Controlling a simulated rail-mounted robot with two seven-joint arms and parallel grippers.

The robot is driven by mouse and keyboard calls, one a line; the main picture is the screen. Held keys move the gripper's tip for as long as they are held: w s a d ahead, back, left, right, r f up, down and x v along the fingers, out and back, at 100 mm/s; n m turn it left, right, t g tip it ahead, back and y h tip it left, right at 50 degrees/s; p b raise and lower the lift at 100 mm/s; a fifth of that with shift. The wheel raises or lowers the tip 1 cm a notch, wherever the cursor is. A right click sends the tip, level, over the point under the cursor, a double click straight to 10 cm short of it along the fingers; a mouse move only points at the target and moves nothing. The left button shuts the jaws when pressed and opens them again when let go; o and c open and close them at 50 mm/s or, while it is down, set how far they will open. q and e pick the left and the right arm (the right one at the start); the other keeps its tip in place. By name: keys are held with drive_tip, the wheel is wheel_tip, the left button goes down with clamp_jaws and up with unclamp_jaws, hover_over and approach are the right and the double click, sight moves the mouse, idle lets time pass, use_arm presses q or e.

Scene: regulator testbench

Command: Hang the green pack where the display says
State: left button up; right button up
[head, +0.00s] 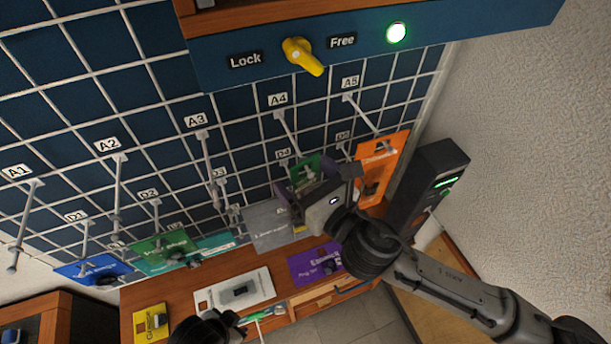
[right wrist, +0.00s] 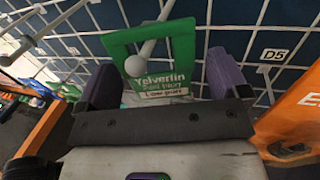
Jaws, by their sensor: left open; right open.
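A green pack (right wrist: 165,62) lettered "Yelvertin" stands between the two purple fingers of my right gripper (right wrist: 163,84). The gripper is open, with a finger on either side of the pack. A ball-tipped peg shows at the pack's window opening and seems to pass through it. In the head view the pack (head: 305,171) is beside the D4 label, below A4; which peg bears it I cannot tell. My right gripper (head: 318,190) partly covers it. My left gripper (head: 222,325) is open, low at the bottom edge. A dark box (head: 432,180) at right has green lit marks, unreadable here.
An orange pack (head: 381,165) hangs close right of my right gripper. Blue (head: 95,270), another green (head: 165,252) and grey (head: 270,225) packs hang lower left. A purple pack (head: 315,263) is by the wooden bench. A yellow Lock/Free knob (head: 302,56) sits above, beside a lit green lamp (head: 396,32).

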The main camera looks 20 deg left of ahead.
drive_tip(key=shift+s+d+f, duration=0.1)
drive_tip(key=shift+s+d, duration=0.15)
drive_tip(key=shift+d, duration=0.3)
drive_tip(key=b+v, duration=0.4)
drive_tip(key=v, duration=0.8)
drive_tip(key=shift+d, duration=0.3)
